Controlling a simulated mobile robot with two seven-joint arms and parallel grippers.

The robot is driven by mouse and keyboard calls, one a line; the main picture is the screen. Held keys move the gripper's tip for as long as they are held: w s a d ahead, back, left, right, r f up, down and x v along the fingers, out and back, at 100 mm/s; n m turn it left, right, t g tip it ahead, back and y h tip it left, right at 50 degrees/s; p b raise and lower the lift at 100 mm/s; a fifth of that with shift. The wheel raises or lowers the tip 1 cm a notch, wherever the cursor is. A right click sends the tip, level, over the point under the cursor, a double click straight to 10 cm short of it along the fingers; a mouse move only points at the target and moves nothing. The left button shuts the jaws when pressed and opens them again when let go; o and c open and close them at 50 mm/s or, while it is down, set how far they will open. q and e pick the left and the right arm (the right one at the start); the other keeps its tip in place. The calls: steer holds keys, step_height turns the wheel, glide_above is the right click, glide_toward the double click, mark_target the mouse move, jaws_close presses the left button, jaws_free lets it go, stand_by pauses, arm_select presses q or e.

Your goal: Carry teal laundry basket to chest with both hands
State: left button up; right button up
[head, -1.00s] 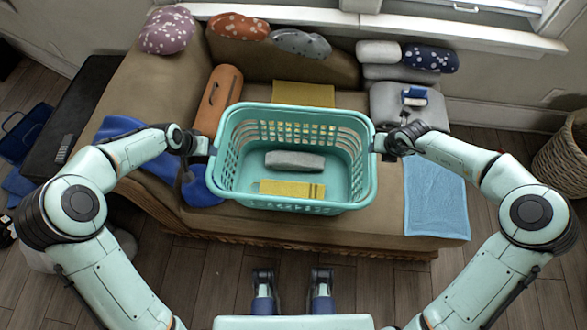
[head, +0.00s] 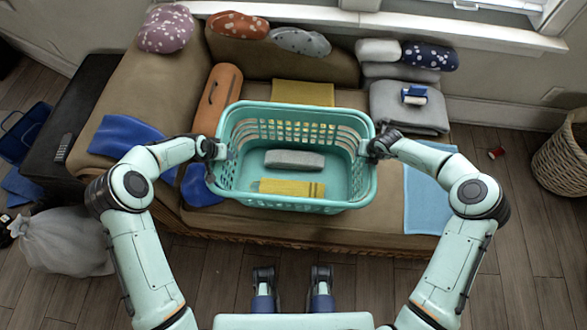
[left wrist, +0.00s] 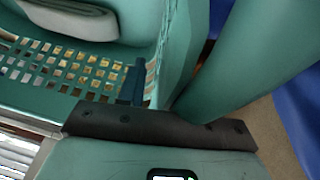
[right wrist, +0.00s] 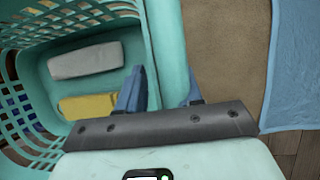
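The teal laundry basket (head: 290,204) stands upright on the brown sofa seat. A grey folded item (head: 294,160) and a yellow folded cloth (head: 291,188) lie inside. My left gripper (head: 214,160) is at the basket's left rim; in the left wrist view one finger (left wrist: 131,84) shows inside the wall and the other is hidden behind the rim. My right gripper (head: 370,150) is at the right rim, with fingers on both sides of the wall in the right wrist view (right wrist: 165,92). Both grippers look shut on the basket.
Pillows (head: 165,28) line the sofa back. Grey folded cloths (head: 408,118) and a light blue cloth (head: 425,205) lie right of the basket. A black box (head: 85,100) bears a remote at left. A white bag (head: 62,240) and a wicker basket (head: 565,155) stand on the floor.

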arm_select(q)
jaws_close()
arm_select(e)
jaws_close()
arm_select(q)
steer(key=shift+w, duration=0.1)
arm_select(e)
steer(key=shift+w, duration=0.1)
stand_by(1.1)
